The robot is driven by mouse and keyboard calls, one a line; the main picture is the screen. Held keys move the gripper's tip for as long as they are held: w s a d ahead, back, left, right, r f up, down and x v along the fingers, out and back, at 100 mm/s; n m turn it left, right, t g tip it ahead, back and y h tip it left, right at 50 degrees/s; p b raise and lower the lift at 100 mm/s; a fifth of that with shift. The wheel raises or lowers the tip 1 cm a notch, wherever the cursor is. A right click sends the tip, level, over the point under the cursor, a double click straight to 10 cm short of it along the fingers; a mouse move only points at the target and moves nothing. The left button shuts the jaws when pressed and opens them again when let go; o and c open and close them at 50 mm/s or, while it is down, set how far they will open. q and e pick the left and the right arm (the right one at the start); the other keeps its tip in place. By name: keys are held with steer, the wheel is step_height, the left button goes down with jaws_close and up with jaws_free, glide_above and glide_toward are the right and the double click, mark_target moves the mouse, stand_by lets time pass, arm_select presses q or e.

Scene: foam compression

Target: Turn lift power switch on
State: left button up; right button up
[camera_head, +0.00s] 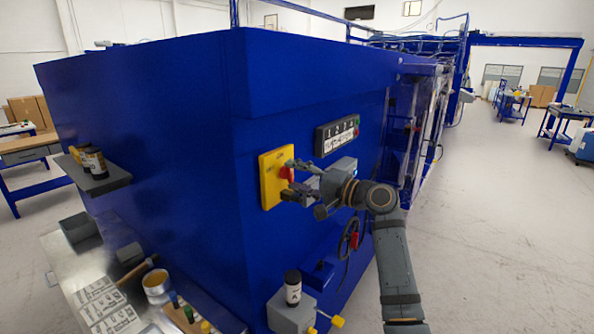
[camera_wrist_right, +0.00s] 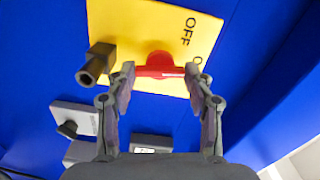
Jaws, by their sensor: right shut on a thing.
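The lift power switch is a red rotary handle (camera_wrist_right: 160,66) on a yellow plate (camera_head: 272,178) fixed to the side of a large blue machine (camera_head: 160,110). The red handle also shows in the head view (camera_head: 286,173). "OFF" is printed on the yellow plate in the right wrist view (camera_wrist_right: 188,32); a second label beside it is mostly hidden by a finger. My right gripper (camera_wrist_right: 158,76) is shut on the red handle, one finger at each end of it. In the head view my right gripper (camera_head: 292,178) reaches the plate from the right. My left gripper is not in view.
A numbered button panel (camera_head: 337,135) sits above and right of the plate. A dark peg (camera_wrist_right: 96,64) sticks out from the plate's edge. A grey box with a bottle (camera_head: 292,288) is below. A small shelf (camera_head: 100,180) with bottles is at left. Open floor lies to the right.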

steer(key=shift+m+p, duration=0.6)
steer(key=shift+m, duration=0.5)
steer(key=o, duration=1.2)
steer(key=shift+c, duration=0.2)
